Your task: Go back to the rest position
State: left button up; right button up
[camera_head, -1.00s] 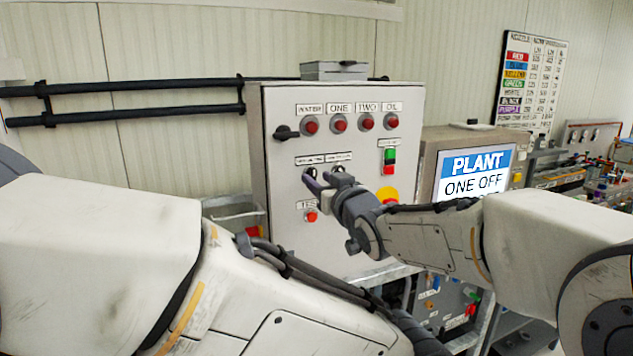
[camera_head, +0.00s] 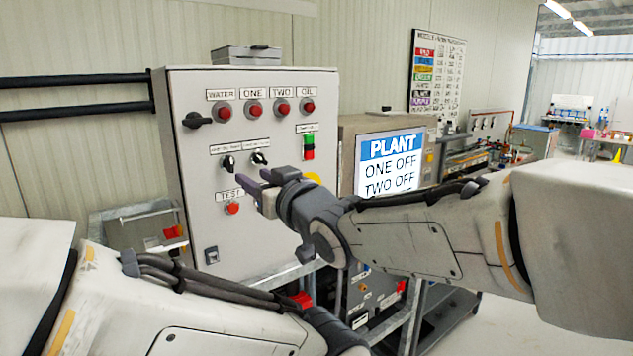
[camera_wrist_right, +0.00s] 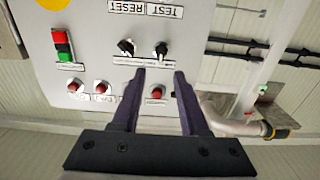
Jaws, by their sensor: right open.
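My right gripper (camera_head: 264,183) is open and empty in front of the grey control panel (camera_head: 270,225), below its two black selector knobs, the left one (camera_head: 228,163) and the right one (camera_head: 260,158). In the right wrist view the open fingers (camera_wrist_right: 160,76) have nothing between their tips, and the panel (camera_wrist_right: 95,45) shows upside down beyond them. The knobs stand just past the fingertips in that picture; I see no contact. My left arm (camera_head: 190,310) crosses the lower left of the head view, but its gripper is out of sight.
A screen (camera_head: 390,165) right of the panel reads PLANT, ONE OFF, TWO OFF. My right forearm passes in front of its lower edge. A metal frame (camera_head: 412,325) stands below. A grey bin (camera_head: 140,225) is left of the panel. Open floor shows at the lower right.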

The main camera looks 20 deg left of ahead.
jog(key=w+d+f+m+g+h, duration=0.15)
jog(key=d+f+h, duration=0.25)
jog(key=d+f, duration=0.45)
jog(key=w+d+f+m+h, duration=0.1)
jog(key=d+f+m+h, duration=0.2)
jog(key=d+f, duration=0.55)
jog(key=w+d+f+m+g+h, duration=0.15)
jog(key=d+f+h, duration=0.35)
jog(key=d, duration=0.6)
jog(key=s+d+f+m+g+h, duration=0.2)
jog(key=s+d+f+m+g, duration=0.25)
jog(key=s+d+f, duration=1)
jog(key=s+a+r+n+g, duration=0.1)
jog(key=s+a+r+n, duration=0.2)
jog(key=s+a, duration=0.3)
jog(key=s+a+r+n+g, duration=0.2)
jog(key=s+a+r+n, duration=0.2)
jog(key=s+a, duration=0.3)
jog(key=shift+s+r+y, duration=0.4)
jog(key=shift+s+r, duration=0.1)
jog(key=shift+s, duration=0.35)
jog(key=shift+g, duration=0.25)
